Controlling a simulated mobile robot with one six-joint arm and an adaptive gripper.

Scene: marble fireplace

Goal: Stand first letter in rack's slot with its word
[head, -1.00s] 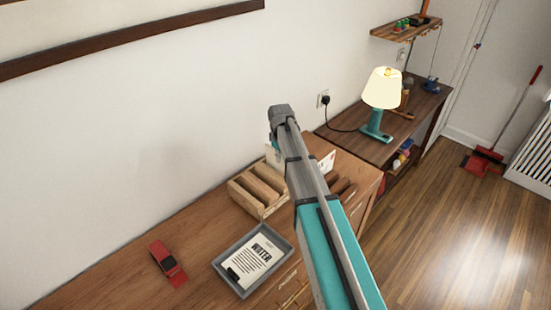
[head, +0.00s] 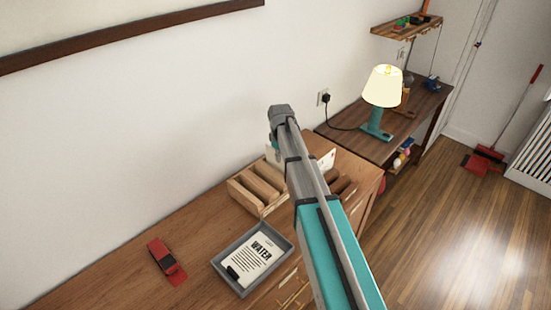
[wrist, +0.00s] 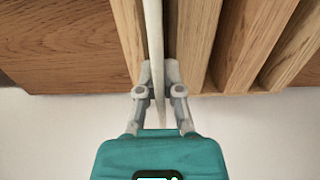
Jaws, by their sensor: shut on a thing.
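My gripper (wrist: 158,75) is shut on a thin white letter (wrist: 154,35), seen edge-on in the wrist view. The letter runs along a gap between wooden dividers of the rack (wrist: 192,45); how deep it sits is hard to tell. In the head view the wooden rack (head: 240,198) stands on the cabinet, partly hidden behind my arm. Another letter (head: 263,246), headed WATER, lies flat in a grey tray (head: 222,266) in front of the rack.
A red object (head: 165,256) lies on the cabinet top (head: 130,255) left of the tray. A lit lamp (head: 382,88) stands on a lower table (head: 345,130) to the right, its cord running to a wall socket. The wall is close behind the rack.

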